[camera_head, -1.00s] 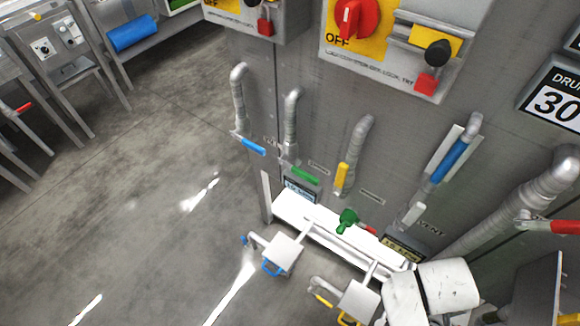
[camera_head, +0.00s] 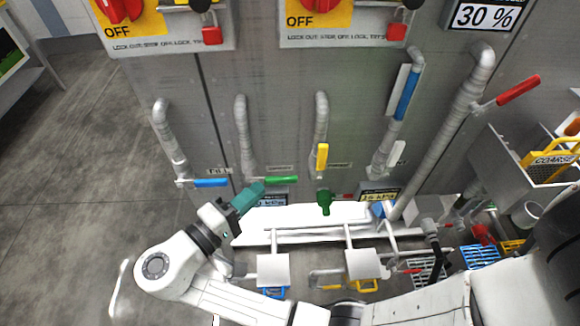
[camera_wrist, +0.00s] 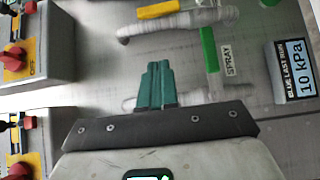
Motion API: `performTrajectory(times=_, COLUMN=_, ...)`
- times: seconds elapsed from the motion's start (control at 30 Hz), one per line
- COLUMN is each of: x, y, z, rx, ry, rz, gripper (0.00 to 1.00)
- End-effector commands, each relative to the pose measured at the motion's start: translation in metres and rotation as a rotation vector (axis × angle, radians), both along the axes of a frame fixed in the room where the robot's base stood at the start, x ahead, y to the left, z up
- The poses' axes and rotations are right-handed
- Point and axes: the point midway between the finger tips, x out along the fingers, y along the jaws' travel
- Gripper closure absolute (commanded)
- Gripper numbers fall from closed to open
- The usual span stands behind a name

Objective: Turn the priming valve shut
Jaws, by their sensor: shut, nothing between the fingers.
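Several lever-handled valves sit on pipes along the grey machine front. A yellow lever (camera_head: 322,157) stands upright along its pipe; it also shows in the wrist view (camera_wrist: 158,10). A green lever (camera_head: 281,180) lies level across its pipe, and in the wrist view this lever (camera_wrist: 209,48) has a SPRAY label beside it. A blue lever (camera_head: 210,183) lies level at the left; another blue lever (camera_head: 406,96) lies along its pipe at the right. The label by the yellow lever is too small to read, so I cannot tell which valve is priming. My gripper (camera_head: 260,187) is shut and empty, near the green lever's left end in the picture.
A white ledge (camera_head: 265,222) with a green knob (camera_head: 324,198) runs below the levers. A red lever (camera_head: 518,90) sticks out at the right. Red OFF switches (camera_head: 306,6) sit above. Baskets (camera_head: 480,256) stand at lower right. The floor at left is open.

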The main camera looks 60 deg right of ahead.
Motion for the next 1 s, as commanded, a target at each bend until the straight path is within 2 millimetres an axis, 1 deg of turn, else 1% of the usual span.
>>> performTrajectory(times=0.2, x=-0.001, y=-0.01, z=0.002, rx=0.0, ry=-0.003, rz=-0.005, gripper=1.0)
performTrajectory(times=0.63, x=-0.004, y=-0.025, z=0.0, rx=0.002, ry=0.002, rz=-0.005, gripper=1.0)
performTrajectory(times=0.7, x=-0.007, y=-0.041, z=0.002, rx=0.002, ry=0.003, rz=-0.008, gripper=1.0)
performTrajectory(times=1.0, x=-0.014, y=-0.099, z=0.001, rx=0.004, ry=0.002, rz=-0.005, gripper=1.0)
